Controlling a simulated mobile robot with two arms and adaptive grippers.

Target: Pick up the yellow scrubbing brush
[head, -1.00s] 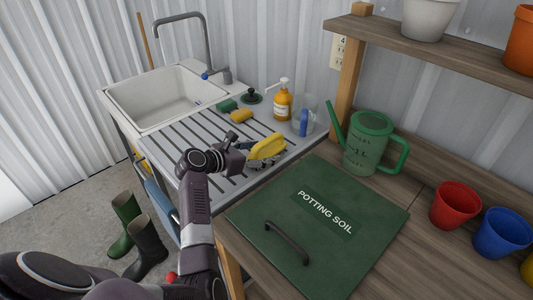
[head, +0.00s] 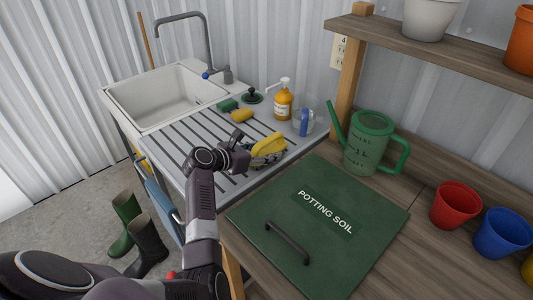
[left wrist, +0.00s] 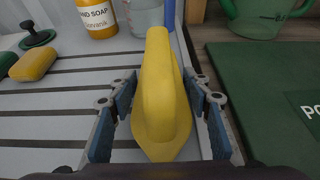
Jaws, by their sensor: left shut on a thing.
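The yellow scrubbing brush (head: 270,145) is at the right end of the ribbed drainboard (head: 190,150), near the potting soil lid. In the left wrist view the brush (left wrist: 160,95) lies lengthwise between the two blue-padded fingers, its arched handle on top. My left gripper (head: 262,156) is shut on the brush; it also shows in the left wrist view (left wrist: 162,112). The brush's bristles are hidden, and I cannot tell whether it is clear of the drainboard. My right gripper is not in view.
A green watering can (head: 369,145) and the potting soil lid (head: 318,225) are to the right.

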